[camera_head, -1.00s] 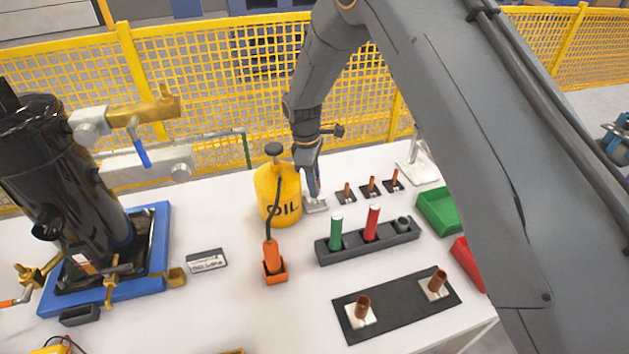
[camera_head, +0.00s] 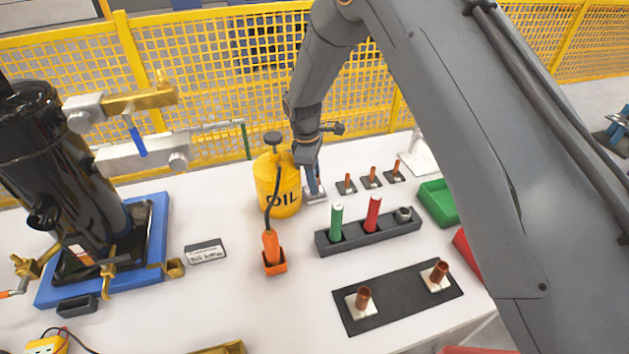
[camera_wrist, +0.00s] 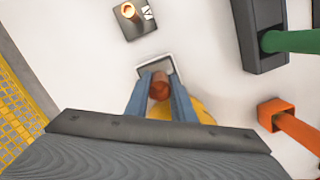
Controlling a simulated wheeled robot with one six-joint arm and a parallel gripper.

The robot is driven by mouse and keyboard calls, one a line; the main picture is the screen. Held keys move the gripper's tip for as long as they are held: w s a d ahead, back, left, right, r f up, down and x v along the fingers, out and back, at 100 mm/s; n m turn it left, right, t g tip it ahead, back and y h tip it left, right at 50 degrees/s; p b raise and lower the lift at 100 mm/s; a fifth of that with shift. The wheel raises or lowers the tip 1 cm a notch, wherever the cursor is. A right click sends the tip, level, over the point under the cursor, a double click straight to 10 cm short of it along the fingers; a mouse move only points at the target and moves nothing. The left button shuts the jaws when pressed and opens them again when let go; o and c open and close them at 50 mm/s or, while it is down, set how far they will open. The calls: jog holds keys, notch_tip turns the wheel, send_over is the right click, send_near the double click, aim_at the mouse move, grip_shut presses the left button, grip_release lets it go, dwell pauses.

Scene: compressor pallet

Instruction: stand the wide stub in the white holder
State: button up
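My gripper (camera_wrist: 160,98) points down at the back of the white bench, right of the yellow oil can. Its two blue-grey fingers close on both sides of a copper-coloured wide stub (camera_wrist: 159,87) in the wrist view. A pale, whitish square holder (camera_wrist: 150,66) with a grey inside lies right at the fingertips. In the head view the gripper (camera_head: 313,183) is over this holder (camera_head: 316,197), and the fingers hide the stub. The stub's lower end looks to be at the holder; whether it rests on the holder's floor I cannot tell.
The oil can (camera_head: 278,187) stands close left of my gripper. Small dark holders with thin copper stubs (camera_head: 372,173) stand to the right. In front are a dark rack (camera_head: 350,239) with green and red sticks and a dark mat (camera_head: 395,318). A yellow mesh fence (camera_head: 220,75) runs behind.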

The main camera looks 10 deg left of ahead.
jog(key=o, duration=0.5)
jog(key=r, duration=0.2)
jog(key=r+b, duration=0.1)
jog(key=r, duration=0.2)
jog(key=a+r+b, duration=0.1)
jog(key=r, duration=0.1)
jog(key=shift+r, duration=0.3)
jog(key=s+d+r+m, duration=0.2)
jog(key=s+d+m, duration=0.1)
jog(key=d, duration=0.4)
jog(key=s+d+r+m+y, duration=0.1)
jog(key=s+d+r+m, duration=0.15)
jog(key=d, duration=0.35)
jog(key=s+d+r+m, duration=0.2)
jog(key=s+d+m, duration=0.15)
jog(key=d, duration=0.35)
jog(key=s+d+m, duration=0.2)
jog(key=s+d, duration=0.1)
jog(key=s, duration=0.2)
jog(key=s+d+r+m, duration=0.1)
jog(key=s+d+m, duration=0.2)
jog(key=s+d, duration=0.1)
jog(key=s+d+m, duration=0.3)
jog(key=s, duration=0.3)
jog(key=shift+s+d+r+t, duration=0.15)
jog(key=shift+d+t, duration=0.1)
jog(key=shift+t, duration=0.15)
